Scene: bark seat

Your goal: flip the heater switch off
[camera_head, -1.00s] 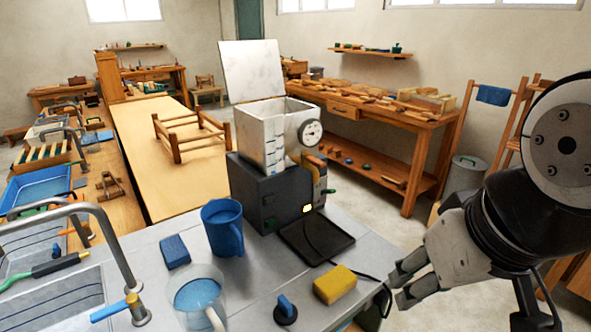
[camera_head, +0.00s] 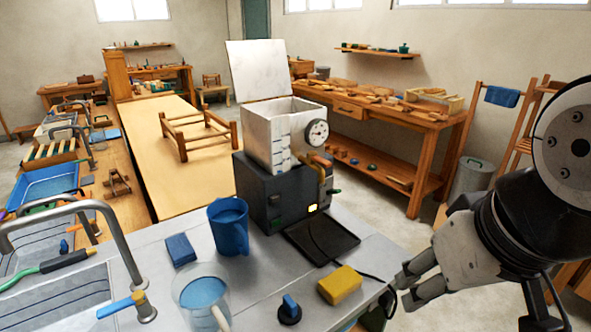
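The heater is a dark box (camera_head: 262,190) on the grey counter, with a white metal tank (camera_head: 272,138) on top. A small switch (camera_head: 313,208) glows yellow-white low on the box's right-hand face. A brass-coloured tap (camera_head: 322,170) and a round dial gauge (camera_head: 317,132) show above it. My gripper (camera_head: 403,291) is at the lower right, beyond the counter's right edge, pointing left. Its fingers are apart with nothing between them, so it looks open. It is well clear of the switch and touches nothing that I can see.
A black tray (camera_head: 322,240) lies in front of the heater, with a dark cable running right.

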